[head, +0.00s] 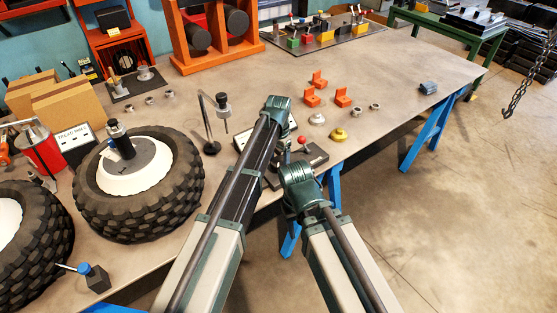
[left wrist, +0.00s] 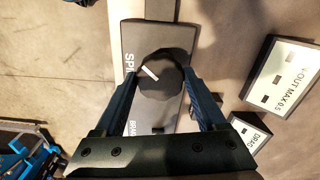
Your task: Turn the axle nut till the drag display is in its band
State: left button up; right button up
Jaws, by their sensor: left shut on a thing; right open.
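In the left wrist view my left gripper (left wrist: 161,82) is shut on a round black knob (left wrist: 158,72) with a white pointer line, one finger at each side. The knob sits on a dark panel (left wrist: 150,40) with partly hidden lettering. A sign with DRAG on it (left wrist: 248,132) stands to its right; no reading is legible. In the head view a treaded wheel (head: 185,190) lies flat with a white hub (head: 112,184) and a black fitting above it; I cannot make out the axle nut. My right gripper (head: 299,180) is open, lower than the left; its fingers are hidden.
A run-out sign (left wrist: 283,80) stands by the panel. A second tyre (head: 40,235) lies at the left. A thin stand (head: 209,125) rises beside the wheel. Several orange blocks (head: 312,99) and a yellow cap (head: 339,135) lie right of my arms. The far right tabletop is mostly clear.

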aim_at(279, 162)
pick_arm(q)
jog(key=n, duration=0.4)
jog(key=shift+n, duration=2.1)
jog(key=o, duration=1.3)
notch_tip(279, 162, up, 14)
jog(key=p, duration=1.3)
jog(key=shift+f+p, duration=0.1)
jog(key=shift+p, duration=0.3)
